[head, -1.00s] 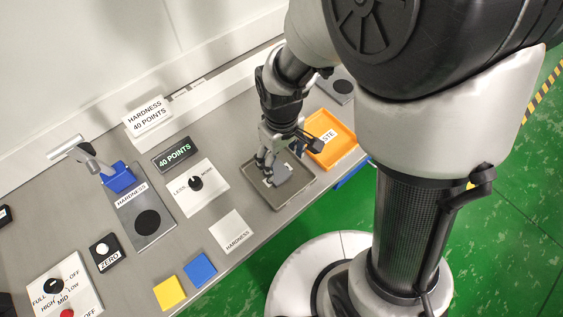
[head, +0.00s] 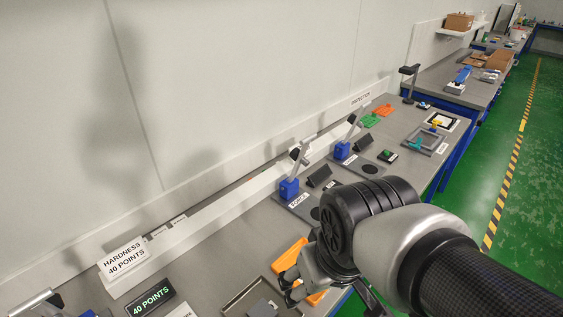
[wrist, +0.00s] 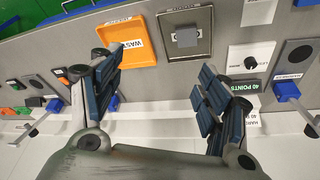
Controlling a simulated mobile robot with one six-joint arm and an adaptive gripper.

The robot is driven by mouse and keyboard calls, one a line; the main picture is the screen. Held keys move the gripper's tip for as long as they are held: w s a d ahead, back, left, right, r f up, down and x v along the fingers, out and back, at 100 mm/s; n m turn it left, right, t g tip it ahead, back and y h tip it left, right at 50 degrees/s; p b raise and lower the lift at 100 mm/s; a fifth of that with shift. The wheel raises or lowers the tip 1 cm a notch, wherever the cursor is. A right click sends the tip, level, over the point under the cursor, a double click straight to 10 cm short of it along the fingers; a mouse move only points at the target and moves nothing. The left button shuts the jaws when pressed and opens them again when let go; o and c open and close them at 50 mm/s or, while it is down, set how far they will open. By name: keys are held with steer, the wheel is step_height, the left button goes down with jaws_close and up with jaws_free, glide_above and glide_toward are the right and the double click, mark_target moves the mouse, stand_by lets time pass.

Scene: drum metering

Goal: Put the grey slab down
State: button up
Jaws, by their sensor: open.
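The grey slab (wrist: 186,36) lies flat in the shallow grey tray (wrist: 203,18), seen in the wrist view. In the head view, part of the slab (head: 263,308) and the tray (head: 232,302) show at the bottom edge. My gripper (wrist: 160,88) is open and empty, with its two dark-padded fingers wide apart. It is clear of the slab, which shows beyond the fingertips in the wrist view. In the head view, my arm blocks much of the bench near the tray.
The orange WASTE tray (wrist: 125,43) stands beside the grey tray and looks empty. On the other side are a white dial panel (wrist: 250,58) and the "40 POINTS" display (wrist: 245,87). Further along the bench stand a FORCE station (head: 290,188) and other fixtures.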

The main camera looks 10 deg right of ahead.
steer(key=shift+m+t, duration=0.5)
steer(key=shift+m, duration=0.3)
steer(key=s, duration=0.1)
steer(key=s+d+r, duration=0.1)
steer(key=s+r, duration=0.1)
steer(key=s, duration=0.1)
steer(key=shift+d+r, duration=0.1)
steer(key=shift+d, duration=0.3)
